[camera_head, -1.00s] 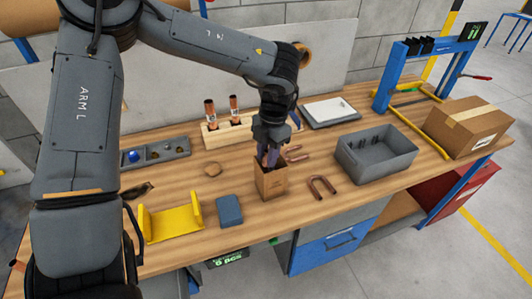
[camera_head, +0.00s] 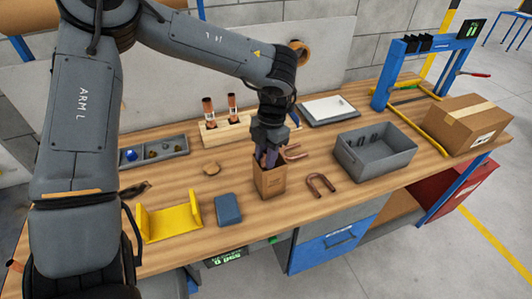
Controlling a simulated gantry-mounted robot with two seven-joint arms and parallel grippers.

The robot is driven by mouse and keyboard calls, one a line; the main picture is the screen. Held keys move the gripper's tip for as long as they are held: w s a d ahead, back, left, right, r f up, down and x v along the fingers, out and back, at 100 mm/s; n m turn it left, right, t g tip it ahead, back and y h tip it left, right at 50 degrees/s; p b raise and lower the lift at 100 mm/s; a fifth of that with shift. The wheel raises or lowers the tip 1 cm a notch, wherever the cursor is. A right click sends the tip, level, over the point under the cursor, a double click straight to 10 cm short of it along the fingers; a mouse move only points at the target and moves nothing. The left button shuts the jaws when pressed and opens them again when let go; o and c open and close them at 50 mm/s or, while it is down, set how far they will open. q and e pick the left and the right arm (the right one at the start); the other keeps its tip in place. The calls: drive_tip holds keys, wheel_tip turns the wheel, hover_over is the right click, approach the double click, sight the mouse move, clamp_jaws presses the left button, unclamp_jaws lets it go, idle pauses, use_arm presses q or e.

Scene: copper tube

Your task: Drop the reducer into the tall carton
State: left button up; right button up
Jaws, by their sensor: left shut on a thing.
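The tall carton (camera_head: 271,184) is an open brown box standing upright near the middle of the bench. My left gripper (camera_head: 268,157) points straight down at its open top, with its fingertips at or just inside the mouth. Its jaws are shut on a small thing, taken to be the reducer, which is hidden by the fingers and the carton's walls. My right gripper is out of view.
A copper U-bend (camera_head: 321,184) and other copper pieces (camera_head: 293,152) lie right of the carton. A grey bin (camera_head: 376,160), blue block (camera_head: 228,208), yellow cradle (camera_head: 170,226) and wooden rack (camera_head: 224,131) stand around it. A closed cardboard box (camera_head: 468,125) is far right.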

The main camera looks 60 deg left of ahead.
use_arm(q)
drive_tip(key=o, duration=1.1)
drive_tip(key=r, duration=0.3)
drive_tip(key=w+r+p, duration=0.1)
drive_tip(key=r, duration=0.3)
drive_tip(key=r+p, duration=0.1)
drive_tip(key=r, duration=0.2)
drive_tip(key=shift+w+a+r, duration=0.2)
drive_tip(key=shift+w+r, duration=0.05)
drive_tip(key=shift+r, duration=0.05)
